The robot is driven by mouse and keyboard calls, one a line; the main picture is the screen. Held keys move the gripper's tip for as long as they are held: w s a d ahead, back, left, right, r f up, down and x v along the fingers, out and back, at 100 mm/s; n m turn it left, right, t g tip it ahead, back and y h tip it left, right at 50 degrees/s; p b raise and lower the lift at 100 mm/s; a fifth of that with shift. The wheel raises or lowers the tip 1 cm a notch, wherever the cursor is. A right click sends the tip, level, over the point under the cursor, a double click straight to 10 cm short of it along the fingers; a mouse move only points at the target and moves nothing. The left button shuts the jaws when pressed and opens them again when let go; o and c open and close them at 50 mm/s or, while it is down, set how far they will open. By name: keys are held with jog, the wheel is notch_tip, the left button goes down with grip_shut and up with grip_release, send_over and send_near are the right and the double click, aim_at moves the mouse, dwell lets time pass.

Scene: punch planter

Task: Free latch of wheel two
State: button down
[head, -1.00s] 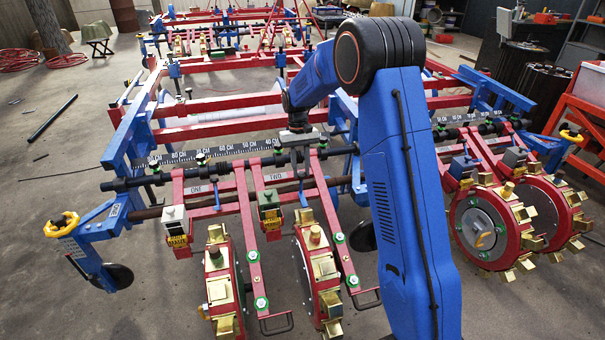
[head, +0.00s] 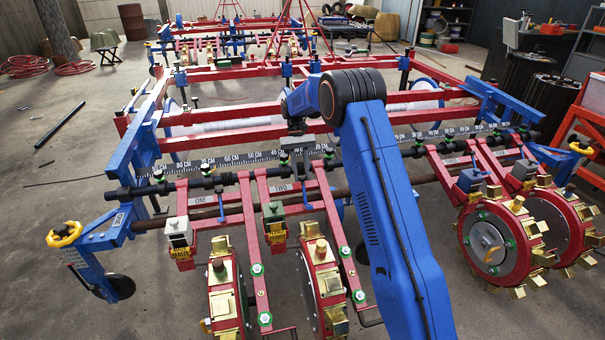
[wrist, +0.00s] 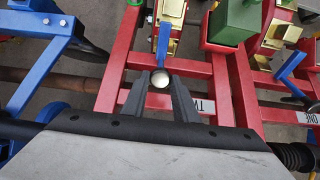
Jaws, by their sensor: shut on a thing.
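Wheel two's latch (wrist: 163,45) is a blue lever with a pale round knob in the wrist view. The knob sits between the fingertips of my gripper (wrist: 159,88), which is shut on it. In the head view my gripper (head: 302,180) is low over the red frame beside the TWO label (head: 288,188), and the grip itself is too small to make out. Wheel two (head: 322,285), red with brass punches, hangs upright below and in front. A partly covered TWO label (wrist: 203,106) also shows in the wrist view.
Wheel one (head: 223,290) hangs to the left, with its own blue latch (wrist: 291,66) near the ONE label (head: 200,199). Red arms and a black scale bar (head: 225,162) crowd around my gripper. More punch wheels (head: 490,240) stand at the right. Open floor lies left.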

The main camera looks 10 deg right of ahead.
jog(key=shift+w+f, duration=1.05)
jog(key=shift+w, duration=0.05)
jog(key=c, duration=1.4)
grip_release()
jog(key=shift+f, duration=0.1)
jog(key=v, duration=1.7)
jog(key=shift+r, duration=0.2)
jog(key=shift+w+r, duration=0.1)
